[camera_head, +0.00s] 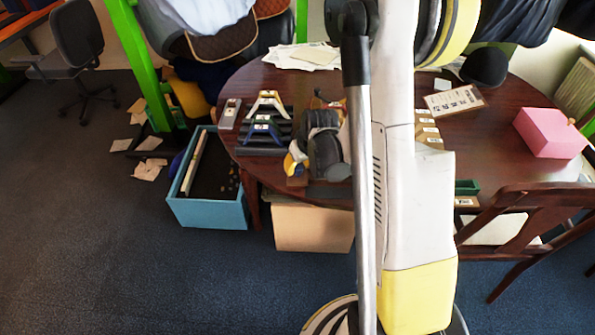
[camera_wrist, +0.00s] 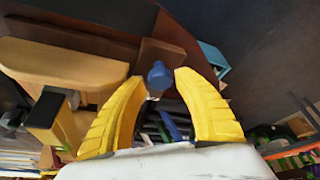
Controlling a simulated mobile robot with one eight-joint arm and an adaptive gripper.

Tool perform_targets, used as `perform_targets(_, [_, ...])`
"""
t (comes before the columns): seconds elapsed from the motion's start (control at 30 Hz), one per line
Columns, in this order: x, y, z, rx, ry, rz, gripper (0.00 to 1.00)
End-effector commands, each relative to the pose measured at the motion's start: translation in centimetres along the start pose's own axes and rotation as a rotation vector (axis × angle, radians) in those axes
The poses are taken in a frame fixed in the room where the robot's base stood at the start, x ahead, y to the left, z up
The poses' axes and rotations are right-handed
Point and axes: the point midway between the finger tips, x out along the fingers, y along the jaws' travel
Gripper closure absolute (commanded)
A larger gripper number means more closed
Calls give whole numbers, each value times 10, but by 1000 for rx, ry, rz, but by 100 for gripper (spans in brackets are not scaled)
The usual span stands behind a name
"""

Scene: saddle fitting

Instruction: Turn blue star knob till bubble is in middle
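The blue knob (camera_wrist: 159,76) shows in the wrist view, between and slightly beyond the tips of my two yellow fingers. My gripper (camera_wrist: 161,80) is open, with one finger on each side of the knob. I cannot tell whether either fingertip touches it. In the head view my gripper (camera_head: 294,163) is low over the near left edge of the round table, and the knob is hard to make out there. No bubble can be made out in either view.
The dark round table (camera_head: 500,150) holds several stepped saddle-shaped pieces (camera_head: 264,125), a grey device (camera_head: 229,113), papers (camera_head: 303,57) and a pink box (camera_head: 549,132). A light-blue crate (camera_head: 208,213) stands on the floor at left. A wooden chair (camera_head: 525,215) is at right.

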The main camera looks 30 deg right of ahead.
Motion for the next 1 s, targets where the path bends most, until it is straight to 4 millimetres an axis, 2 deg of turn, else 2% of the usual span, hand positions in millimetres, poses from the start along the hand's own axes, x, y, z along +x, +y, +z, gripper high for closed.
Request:
perform_targets(0.1, [9,0,0,0,0,0,62])
perform_targets(0.4, [9,0,0,-1,0,0,63])
perform_targets(0.47, [9,0,0,-1,-1,0,82])
perform_targets(0.5, [9,0,0,-1,-1,0,94])
perform_targets(0.53, [9,0,0,-1,-1,0,100])
perform_targets(0.77, [10,0,0,6,-1,2,100])
perform_targets(1.0, [10,-1,0,108,-1,45,100])
